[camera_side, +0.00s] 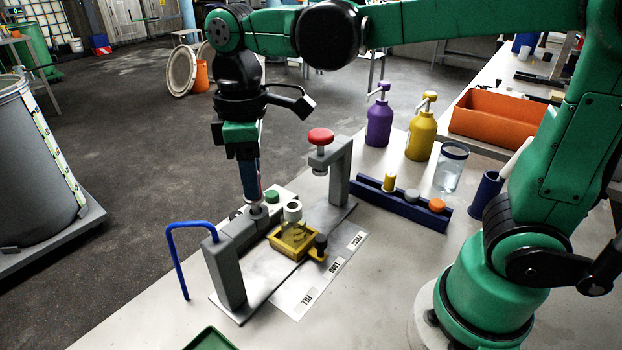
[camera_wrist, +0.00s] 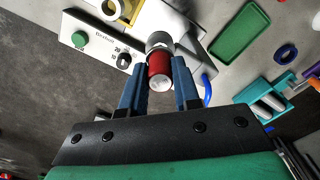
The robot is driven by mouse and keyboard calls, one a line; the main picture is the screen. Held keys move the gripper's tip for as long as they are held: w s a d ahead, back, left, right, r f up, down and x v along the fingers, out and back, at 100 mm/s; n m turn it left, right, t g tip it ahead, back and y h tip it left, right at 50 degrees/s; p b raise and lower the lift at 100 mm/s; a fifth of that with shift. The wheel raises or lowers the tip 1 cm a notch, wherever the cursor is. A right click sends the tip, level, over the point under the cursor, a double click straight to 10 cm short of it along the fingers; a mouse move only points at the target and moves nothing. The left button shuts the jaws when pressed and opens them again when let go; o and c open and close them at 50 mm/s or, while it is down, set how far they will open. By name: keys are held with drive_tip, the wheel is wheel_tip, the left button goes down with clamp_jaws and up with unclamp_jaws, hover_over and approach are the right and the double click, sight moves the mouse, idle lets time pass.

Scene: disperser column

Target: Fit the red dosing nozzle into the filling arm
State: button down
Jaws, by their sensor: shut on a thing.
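My gripper (camera_side: 252,196) points down at the grey filling arm (camera_side: 232,268), its blue fingers just above the arm's round end (camera_side: 258,213). In the wrist view my gripper (camera_wrist: 159,72) is shut on the red dosing nozzle (camera_wrist: 159,66), one finger on each side. The nozzle's pale end faces the wrist camera. Its far end meets or lies in line with a grey round part (camera_wrist: 159,40); I cannot tell whether it is seated. In the side view the fingers hide most of the nozzle.
A yellow holder (camera_side: 292,240) with a white-topped container stands right of the filling arm. Beyond it is a press with a red knob (camera_side: 320,136). A control box (camera_wrist: 95,40) with a green button is close by. A blue hose (camera_side: 180,240) and a blue rack (camera_side: 400,203) flank the station.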

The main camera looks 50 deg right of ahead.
drive_tip(key=shift+f, duration=1.1)
idle(0.4)
unclamp_jaws()
idle(0.4)
drive_tip(key=shift+r, duration=3.5)
drive_tip(key=shift+f, duration=3.5)
